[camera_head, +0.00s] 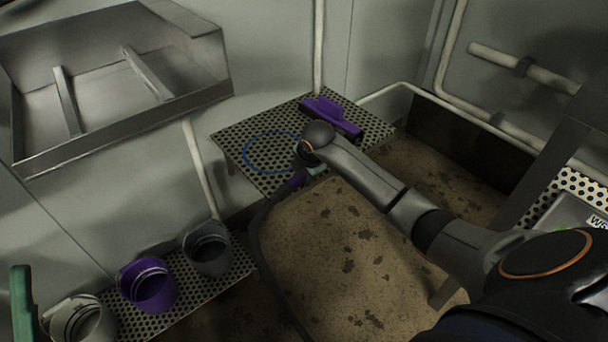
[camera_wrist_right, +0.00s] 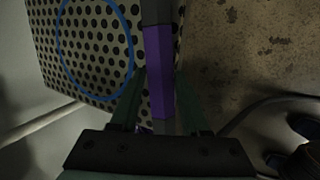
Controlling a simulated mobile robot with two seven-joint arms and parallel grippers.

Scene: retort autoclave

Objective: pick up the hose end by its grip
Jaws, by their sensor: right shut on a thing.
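The hose end has a purple grip (camera_head: 290,187) at the front edge of a perforated shelf. Its dark hose (camera_head: 262,222) hangs from there towards the floor. My right gripper (camera_head: 309,170) is at the shelf's front edge, mostly hidden behind its own wrist in the head view. In the right wrist view the purple grip (camera_wrist_right: 159,75) runs between the two green fingers, and the gripper (camera_wrist_right: 160,105) is shut on it. The hose also shows at the right of the wrist view (camera_wrist_right: 252,108).
The perforated shelf (camera_head: 232,150) carries a blue ring mark (camera_head: 246,150) and a purple tool (camera_head: 332,115) at its back. Several buckets, one of them purple (camera_head: 146,284), stand on a lower perforated shelf. A metal basin (camera_head: 120,128) is at upper left. The stained floor (camera_head: 340,235) is open.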

